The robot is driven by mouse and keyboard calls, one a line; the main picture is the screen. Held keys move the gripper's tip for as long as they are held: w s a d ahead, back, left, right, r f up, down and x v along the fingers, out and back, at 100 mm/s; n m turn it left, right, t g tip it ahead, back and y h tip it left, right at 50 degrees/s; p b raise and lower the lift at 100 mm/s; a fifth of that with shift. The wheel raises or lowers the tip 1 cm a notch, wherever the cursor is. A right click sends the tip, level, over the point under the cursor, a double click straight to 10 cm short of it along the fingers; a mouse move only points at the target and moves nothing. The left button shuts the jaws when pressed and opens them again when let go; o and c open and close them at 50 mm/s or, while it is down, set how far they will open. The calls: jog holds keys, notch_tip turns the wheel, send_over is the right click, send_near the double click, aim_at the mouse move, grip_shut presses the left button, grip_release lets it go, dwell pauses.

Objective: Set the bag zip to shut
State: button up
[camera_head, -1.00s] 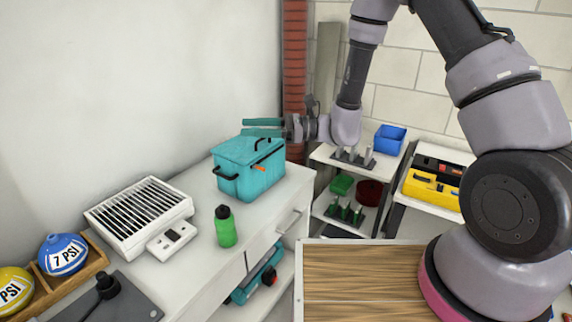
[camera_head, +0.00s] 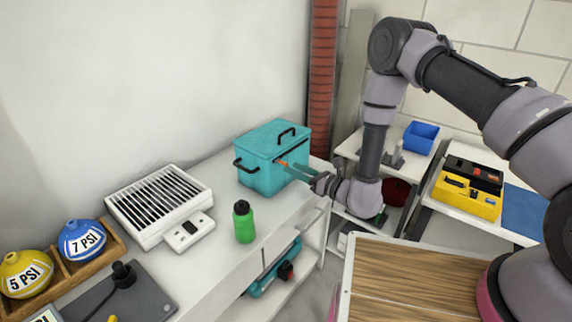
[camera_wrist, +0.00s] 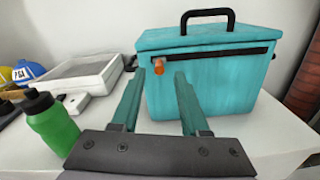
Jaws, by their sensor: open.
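The teal bag (camera_head: 272,155) stands upright on the white counter, with a black handle on top; it also shows in the wrist view (camera_wrist: 230,85). A dark zip line (camera_wrist: 215,54) runs along its upper front. The orange zip pull (camera_wrist: 159,66) is at the left end of that line in the wrist view and shows small in the head view (camera_head: 282,163). My gripper (camera_wrist: 160,78) is open, its two teal fingers pointing at the bag's front, with the pull just beyond and between the fingertips. Whether the fingertips touch the bag cannot be told.
A green bottle (camera_head: 244,222) stands on the counter left of my gripper. A white slatted device (camera_head: 160,205) and labelled balls in a wooden tray (camera_head: 111,240) are farther left. A red pipe (camera_head: 322,80) rises behind the bag. Shelves with a blue bin (camera_head: 421,137) stand at right.

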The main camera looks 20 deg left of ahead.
aim_at(285, 164)
jog(key=x, duration=0.5)
jog(key=shift+s, duration=0.1)
grip_shut()
jog(key=shift+d, duration=0.1)
dwell(1.2)
